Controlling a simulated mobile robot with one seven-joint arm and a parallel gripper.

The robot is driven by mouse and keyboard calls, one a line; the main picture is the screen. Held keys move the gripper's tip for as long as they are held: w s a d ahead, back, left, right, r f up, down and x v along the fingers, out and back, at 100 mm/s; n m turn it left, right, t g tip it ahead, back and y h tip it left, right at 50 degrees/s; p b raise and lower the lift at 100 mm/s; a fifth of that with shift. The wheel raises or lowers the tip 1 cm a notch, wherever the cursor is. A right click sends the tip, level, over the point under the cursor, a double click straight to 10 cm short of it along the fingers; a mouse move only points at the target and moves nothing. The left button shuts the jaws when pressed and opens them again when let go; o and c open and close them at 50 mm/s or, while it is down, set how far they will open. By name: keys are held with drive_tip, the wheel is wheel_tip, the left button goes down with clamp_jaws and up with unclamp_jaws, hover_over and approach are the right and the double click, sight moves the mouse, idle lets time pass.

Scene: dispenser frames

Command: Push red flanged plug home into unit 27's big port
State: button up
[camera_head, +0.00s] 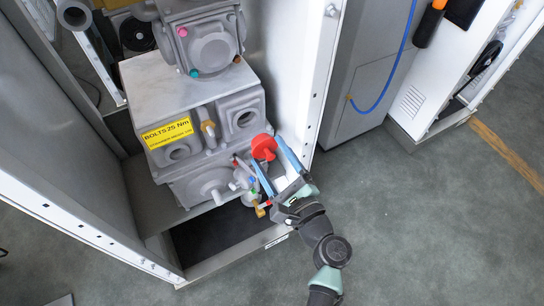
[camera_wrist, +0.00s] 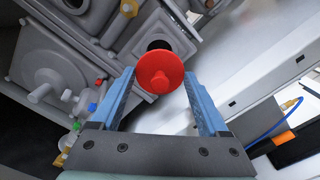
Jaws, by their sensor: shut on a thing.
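The red flanged plug, a round disc with a short knob, is held between the blue fingers of my gripper (camera_head: 266,160). The plug shows in the head view (camera_head: 263,147) and in the wrist view (camera_wrist: 160,74). No number 27 is readable.
A yellow label (camera_head: 168,133) reads "BOLTS 25 Nm". Small coloured fittings (camera_head: 244,183) crowd the area left of my gripper. A white cabinet upright (camera_head: 318,80) stands close on the right. Open grey floor (camera_head: 420,220) lies to the right.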

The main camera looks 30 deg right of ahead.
drive_tip(key=shift+w+a+b, duration=0.1)
drive_tip(key=shift+w+b, duration=0.75)
drive_tip(key=shift+w, duration=1.9)
drive_tip(key=shift+w+b, duration=0.65)
drive_tip(key=shift+w, duration=0.95)
drive_tip(key=o, duration=1.2)
drive_tip(key=shift+s, duration=0.1)
drive_tip(key=shift+s+p, duration=1.05)
drive_tip(key=shift+s, duration=2.85)
